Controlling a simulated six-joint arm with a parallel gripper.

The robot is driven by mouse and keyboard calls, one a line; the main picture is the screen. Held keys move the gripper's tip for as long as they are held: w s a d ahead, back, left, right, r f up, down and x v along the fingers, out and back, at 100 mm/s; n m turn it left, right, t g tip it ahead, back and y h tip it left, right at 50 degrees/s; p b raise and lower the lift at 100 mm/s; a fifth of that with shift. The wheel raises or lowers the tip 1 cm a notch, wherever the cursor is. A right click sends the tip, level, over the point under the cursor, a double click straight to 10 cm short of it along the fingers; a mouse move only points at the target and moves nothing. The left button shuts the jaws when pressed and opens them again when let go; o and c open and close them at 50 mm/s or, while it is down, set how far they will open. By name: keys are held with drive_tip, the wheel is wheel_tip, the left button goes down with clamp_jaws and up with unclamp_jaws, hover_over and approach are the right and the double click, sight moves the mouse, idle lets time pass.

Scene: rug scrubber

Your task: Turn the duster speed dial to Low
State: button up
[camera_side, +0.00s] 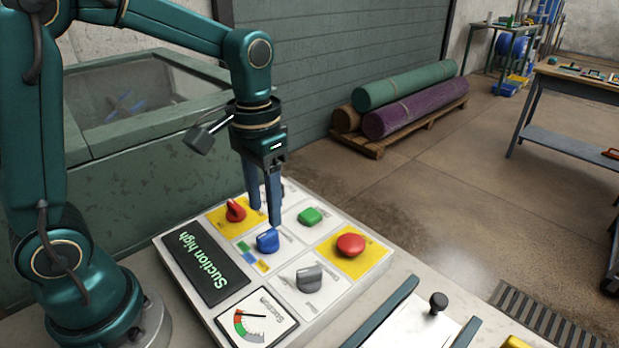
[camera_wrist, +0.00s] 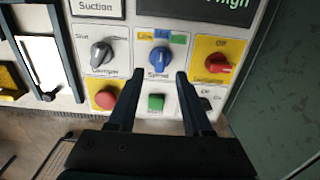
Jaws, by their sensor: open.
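The blue dial (camera_side: 267,241) sits on the white control panel (camera_side: 184,267), with small coloured patches beside it. In the wrist view the blue dial (camera_wrist: 160,60) has a label that seems to read "Speed" and blue, green and yellow patches above it. Its exact setting is too small to tell. My gripper (camera_side: 265,216) is open and points down, fingertips close above the blue dial. In the wrist view the fingers (camera_wrist: 160,76) stand apart at either side of the dial's near edge. I cannot tell whether they touch it.
Around the dial are a red switch (camera_side: 236,210), a green button (camera_side: 310,216), a red mushroom button (camera_side: 351,244) and a grey knob (camera_side: 309,279). A display (camera_side: 206,265) reads "Suction high". A gauge (camera_side: 257,316) sits at the panel's front. A tray with a black knob (camera_side: 438,303) lies right.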

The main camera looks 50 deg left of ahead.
sight(267, 233)
drive_tip(key=shift+f, duration=2.5)
drive_tip(key=shift+c, duration=0.3)
clamp_jaws()
